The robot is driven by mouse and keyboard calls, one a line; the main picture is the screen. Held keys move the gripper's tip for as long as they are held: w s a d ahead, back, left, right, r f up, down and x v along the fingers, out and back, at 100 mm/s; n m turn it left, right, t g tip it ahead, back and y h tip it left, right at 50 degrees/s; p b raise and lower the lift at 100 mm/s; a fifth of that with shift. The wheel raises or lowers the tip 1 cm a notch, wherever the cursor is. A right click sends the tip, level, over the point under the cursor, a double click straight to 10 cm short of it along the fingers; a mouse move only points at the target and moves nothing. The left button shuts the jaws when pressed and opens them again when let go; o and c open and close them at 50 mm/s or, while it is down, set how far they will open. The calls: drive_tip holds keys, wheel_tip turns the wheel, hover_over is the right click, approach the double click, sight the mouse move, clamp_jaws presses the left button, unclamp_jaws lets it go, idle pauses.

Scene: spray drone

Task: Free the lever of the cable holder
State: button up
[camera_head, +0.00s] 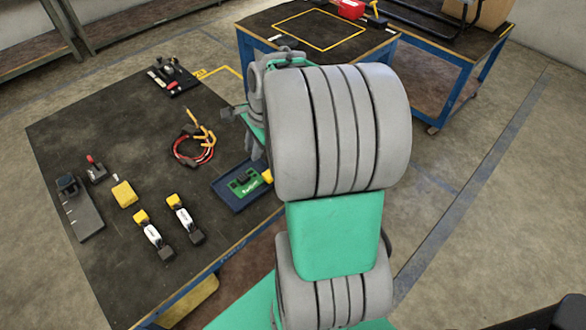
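I cannot tell for sure which thing is the cable holder. A small black fixture with an upright red-tipped lever (92,161) stands on the left of the dark table. A black base with small metal and red parts (172,77) sits at the table's far edge; its details are too small to read. A coil of red and black cable with yellow ends (194,148) lies mid-table. My gripper (236,113) is at the left of my grey and green arm, over the table's right side. The arm largely hides it, and its opening does not show clearly.
A blue tray with a green circuit board (240,186) lies at the table's right edge, partly behind my arm. Two yellow-ended white and black pieces (150,235), a yellow block (124,194) and a long grey fixture (82,215) lie nearer. A second table (300,40) stands behind.

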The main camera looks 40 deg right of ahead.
drive_tip(key=s+d+f+m+t+y+b, duration=0.1)
drive_tip(key=s+d+f+m+b, duration=0.15)
drive_tip(key=d+f+m, duration=1.25)
drive_tip(key=shift+m, duration=0.3)
drive_tip(key=x, duration=0.3)
drive_tip(key=d+x, duration=0.1)
drive_tip(key=x, duration=0.1)
drive_tip(key=shift+w, duration=0.3)
clamp_jaws()
